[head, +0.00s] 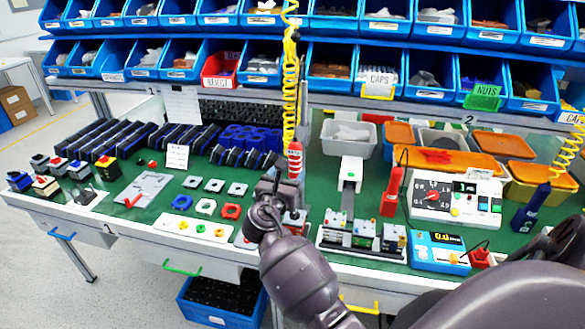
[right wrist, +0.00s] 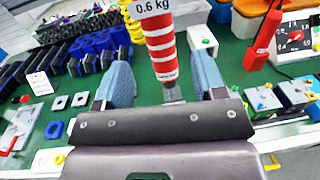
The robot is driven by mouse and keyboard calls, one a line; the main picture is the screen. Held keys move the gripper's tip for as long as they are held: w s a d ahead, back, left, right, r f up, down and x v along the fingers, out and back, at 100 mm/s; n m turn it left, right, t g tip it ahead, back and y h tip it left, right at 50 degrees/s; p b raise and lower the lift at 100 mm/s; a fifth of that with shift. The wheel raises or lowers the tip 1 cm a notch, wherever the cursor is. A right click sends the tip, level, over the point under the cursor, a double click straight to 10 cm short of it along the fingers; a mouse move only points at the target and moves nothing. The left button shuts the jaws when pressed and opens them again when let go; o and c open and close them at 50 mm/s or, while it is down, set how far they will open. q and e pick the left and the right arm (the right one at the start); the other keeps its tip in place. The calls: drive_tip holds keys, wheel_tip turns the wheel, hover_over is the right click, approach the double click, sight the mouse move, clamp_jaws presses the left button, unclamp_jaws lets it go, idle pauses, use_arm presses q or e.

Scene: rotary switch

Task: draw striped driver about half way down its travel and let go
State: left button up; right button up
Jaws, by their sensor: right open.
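The striped driver (head: 295,160) is a red tool with white bands, hanging upright from a yellow coiled cord over the bench. In the right wrist view the striped driver (right wrist: 161,40) carries a white "0.6 kg" label, and its lower tip points down. My right gripper (head: 284,190) is at the driver's lower part in the head view, which hides the tip there. In the right wrist view my right gripper (right wrist: 161,80) is open, with one blue-grey finger on each side of the driver and gaps visible to both. My left gripper is not in view.
Blue bins (head: 332,62) fill the shelves behind. To the right are a fixture with several switches (head: 362,238), a red handheld tool (head: 391,190) and a white tester (head: 455,198). Flat plates (head: 195,228) lie left of my gripper. The green mat (head: 262,140) shows between items.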

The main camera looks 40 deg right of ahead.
drive_tip(key=shift+v, duration=2.1)
drive_tip(key=a+f+m+t+y, duration=0.6)
drive_tip(key=m+y, duration=0.5)
drive_tip(key=m, duration=0.6)
drive_tip(key=s+f+m+g+y, duration=0.1)
drive_tip(key=s+f+m+g, duration=0.1)
drive_tip(key=s+f, duration=0.6)
drive_tip(key=s+f+m+g+y, duration=0.2)
drive_tip(key=s+f+m, duration=0.3)
drive_tip(key=s, duration=0.9)
wheel_tip(320, 180, down, 3)
drive_tip(key=shift+s+f+g+y, duration=0.2)
drive_tip(key=shift+s+g+y, duration=0.1)
